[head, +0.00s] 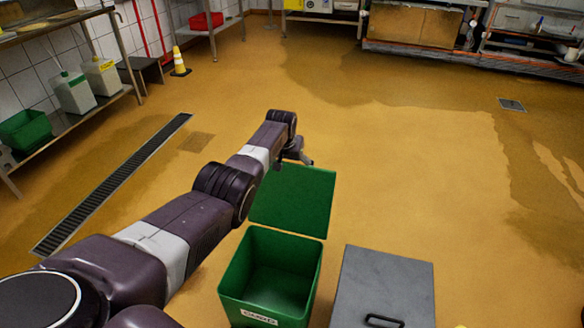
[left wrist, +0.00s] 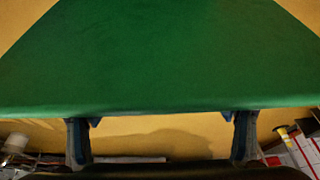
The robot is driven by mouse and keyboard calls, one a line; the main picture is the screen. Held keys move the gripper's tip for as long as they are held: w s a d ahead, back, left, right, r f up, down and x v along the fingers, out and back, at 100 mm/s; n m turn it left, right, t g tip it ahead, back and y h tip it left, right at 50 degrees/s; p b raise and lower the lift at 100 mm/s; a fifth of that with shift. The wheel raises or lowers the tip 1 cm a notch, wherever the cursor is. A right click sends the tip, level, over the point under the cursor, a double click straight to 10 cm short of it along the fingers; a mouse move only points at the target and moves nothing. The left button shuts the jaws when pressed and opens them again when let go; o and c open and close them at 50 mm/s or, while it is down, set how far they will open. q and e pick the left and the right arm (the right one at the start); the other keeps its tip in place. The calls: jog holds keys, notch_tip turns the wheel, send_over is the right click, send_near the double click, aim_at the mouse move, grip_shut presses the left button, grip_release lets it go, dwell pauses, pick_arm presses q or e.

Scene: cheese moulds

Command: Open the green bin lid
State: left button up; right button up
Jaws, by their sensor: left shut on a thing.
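The green bin (head: 232,285) stands on the floor at the bottom centre of the head view, its mouth uncovered and its inside looking empty. A label is on its front. The green lid (head: 292,205) is raised at the bin's far edge, tilted back away from the mouth. My left gripper (head: 302,157) is at the lid's far upper edge and is shut on the lid; the arm partly hides the contact. In the left wrist view the lid (left wrist: 160,55) fills the upper part, with my fingers at its edge. My right gripper is not in view.
A grey bin with a closed lid (head: 385,275) and black handle stands right of the green bin. A floor drain (head: 112,185) runs at left. Shelving with white jugs (head: 74,92) and a yellow cone (head: 179,62) are farther back. The floor at right is clear.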

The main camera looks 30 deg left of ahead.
pick_arm(q)
jog(key=shift+w+d+f, duration=0.25)
jog(key=shift+d+f, duration=0.05)
jog(key=shift+f, duration=0.15)
jog(key=o, duration=1.2)
jog(key=shift+o, duration=1.2)
jog(key=shift+w, duration=0.15)
jog(key=shift+a+r, duration=0.2)
jog(key=shift+a, duration=0.05)
jog(key=shift+v, duration=0.85)
jog(key=v, duration=1)
jog(key=shift+d, duration=0.1)
